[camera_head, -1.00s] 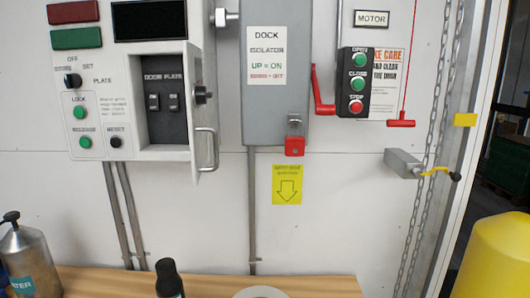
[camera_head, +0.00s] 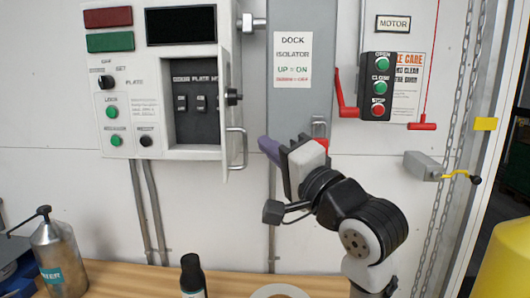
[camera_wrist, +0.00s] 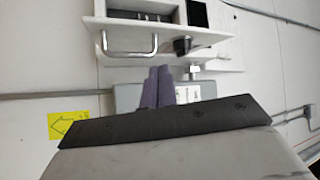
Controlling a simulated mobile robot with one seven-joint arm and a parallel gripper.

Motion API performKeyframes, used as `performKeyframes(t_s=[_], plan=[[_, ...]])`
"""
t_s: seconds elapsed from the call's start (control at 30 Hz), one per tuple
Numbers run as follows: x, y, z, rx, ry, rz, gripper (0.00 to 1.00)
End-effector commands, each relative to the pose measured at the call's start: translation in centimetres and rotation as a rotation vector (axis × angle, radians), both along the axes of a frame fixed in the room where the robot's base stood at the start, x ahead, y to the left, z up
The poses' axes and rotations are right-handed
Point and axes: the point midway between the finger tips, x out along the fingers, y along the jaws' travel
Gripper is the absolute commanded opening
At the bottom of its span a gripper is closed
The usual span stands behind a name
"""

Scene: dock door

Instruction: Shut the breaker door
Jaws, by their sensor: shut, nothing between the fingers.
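The breaker door (camera_head: 226,120) stands open at the right side of the white panel's recess and shows nearly edge-on. It carries a metal pull handle (camera_head: 237,150) and a black knob (camera_head: 234,97). In the recess, the breakers (camera_head: 198,103) are exposed. My gripper (camera_head: 266,146) is shut and empty, its purple fingers pointing up and left, just right of the handle in the head view. I cannot tell the depth gap. In the wrist view, the fingers (camera_wrist: 156,88) show below the door's handle (camera_wrist: 130,53) and knob (camera_wrist: 182,45), seemingly apart from them.
The grey dock isolator box (camera_head: 300,110) is behind my gripper, with a red lever (camera_head: 344,100) to its right. A wooden bench (camera_head: 235,284) below holds a metal bottle (camera_head: 60,258) and a dark bottle (camera_head: 193,276). A grey bracket with a yellow handle (camera_head: 456,174) juts out at right.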

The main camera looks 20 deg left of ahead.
Motion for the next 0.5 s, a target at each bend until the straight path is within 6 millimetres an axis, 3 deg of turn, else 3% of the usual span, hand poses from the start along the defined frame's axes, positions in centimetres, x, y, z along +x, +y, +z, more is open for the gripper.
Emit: performKeyframes(t_s=[0.03,0.2,0.33,0.5], plan=[[0.4,-2.5,-0.1,-0.012,0.102,0.004,0.0],[-0.1,-7.4,-1.4,-0.037,0.368,0.028,0.0],[-0.5,-8.7,-1.9,-0.046,0.451,0.032,0.0],[0.3,-7.5,-1.9,-0.048,0.464,0.036,0.0]])
